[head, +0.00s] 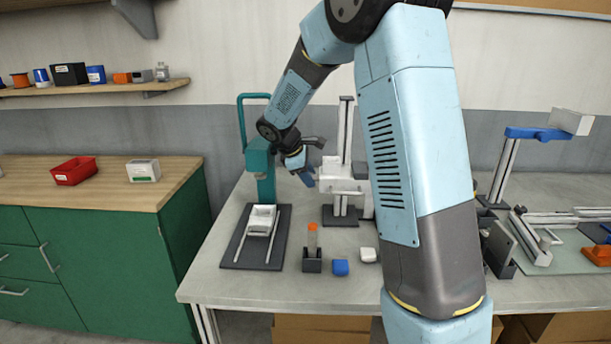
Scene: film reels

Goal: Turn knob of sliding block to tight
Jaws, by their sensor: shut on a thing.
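A white sliding block (333,168) sits partway up a grey upright post (346,118) on the workbench. My arm reaches from the right across the picture, and my gripper (307,180) is at the left side of the block, with its fingers shut. The knob is hidden or too small to make out between the fingers. Its turned position cannot be told.
A teal press (261,166) stands close to the left of my gripper, with a white tray (261,219) on its dark base. In front are an orange-topped holder (312,262), a blue block (340,267) and a white block (368,255). Rails (530,235) lie at right.

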